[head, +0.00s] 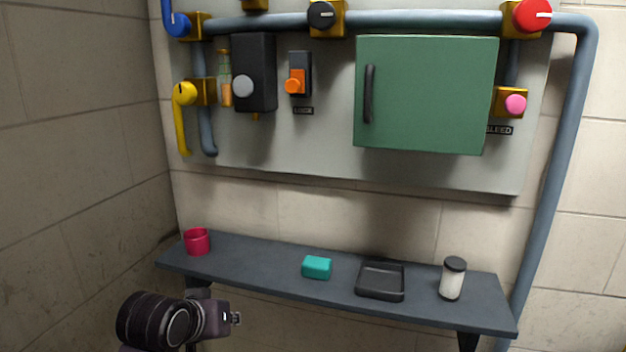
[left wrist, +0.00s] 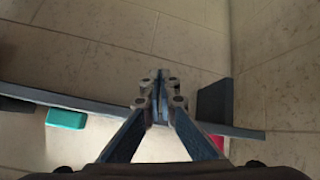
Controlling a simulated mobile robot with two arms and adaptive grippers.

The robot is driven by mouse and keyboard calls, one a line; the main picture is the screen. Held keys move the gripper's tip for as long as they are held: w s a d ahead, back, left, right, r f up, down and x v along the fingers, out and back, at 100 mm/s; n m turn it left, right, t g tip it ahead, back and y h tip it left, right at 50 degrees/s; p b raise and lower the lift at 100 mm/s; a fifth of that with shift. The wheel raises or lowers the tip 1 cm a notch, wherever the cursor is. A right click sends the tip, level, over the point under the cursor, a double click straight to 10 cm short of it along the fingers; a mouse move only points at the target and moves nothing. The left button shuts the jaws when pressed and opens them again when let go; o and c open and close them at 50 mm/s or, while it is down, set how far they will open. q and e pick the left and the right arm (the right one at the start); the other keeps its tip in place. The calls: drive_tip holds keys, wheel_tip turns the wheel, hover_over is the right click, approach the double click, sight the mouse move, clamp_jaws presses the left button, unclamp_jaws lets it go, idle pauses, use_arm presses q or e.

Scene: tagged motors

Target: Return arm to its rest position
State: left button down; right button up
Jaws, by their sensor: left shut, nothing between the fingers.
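My left gripper (head: 236,319) is at the lower left of the head view, in front of and below the left end of the dark shelf (head: 330,290). In the left wrist view its fingers (left wrist: 160,82) are together with nothing between them. The shelf edge (left wrist: 100,103) crosses behind the fingers in that view. My right gripper is not in view.
On the shelf stand a red cup (head: 197,242), a teal block (head: 317,267), a black tray (head: 381,292) and a dark-lidded jar (head: 452,279). Above is a wall panel with a green cabinet (head: 430,95), pipes and valves. A side wall (head: 80,150) is at left.

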use_arm(q)
drive_tip(key=s+a+f+m+g, duration=0.1)
drive_tip(key=s+a+f+g, duration=0.1)
drive_tip(key=s+f, duration=1.15)
drive_tip(key=s+a+f+m+g+y, duration=0.15)
drive_tip(key=s+f, duration=0.25)
drive_tip(key=s, duration=0.6)
drive_tip(key=s+f+g, duration=0.2)
drive_tip(key=s+f, duration=0.3)
drive_tip(key=s, duration=0.4)
drive_tip(key=s+f+g+b, duration=0.1)
drive_tip(key=s+f+b, duration=0.15)
drive_tip(key=f, duration=1.35)
drive_tip(key=s+f+b, duration=0.1)
drive_tip(key=f+b, duration=0.2)
drive_tip(key=f, duration=1.4)
drive_tip(key=s+a+f+g+b, duration=0.1)
drive_tip(key=s+a+f+b, duration=0.2)
drive_tip(key=s+f, duration=1.3)
wheel_tip(320, 180, down, 2)
drive_tip(key=shift+s+a+m, duration=0.15)
drive_tip(key=shift+a+m, duration=0.05)
drive_tip(key=shift+m, duration=0.15)
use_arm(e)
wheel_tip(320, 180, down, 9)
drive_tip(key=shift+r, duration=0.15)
use_arm(q)
drive_tip(key=shift+g, duration=0.25)
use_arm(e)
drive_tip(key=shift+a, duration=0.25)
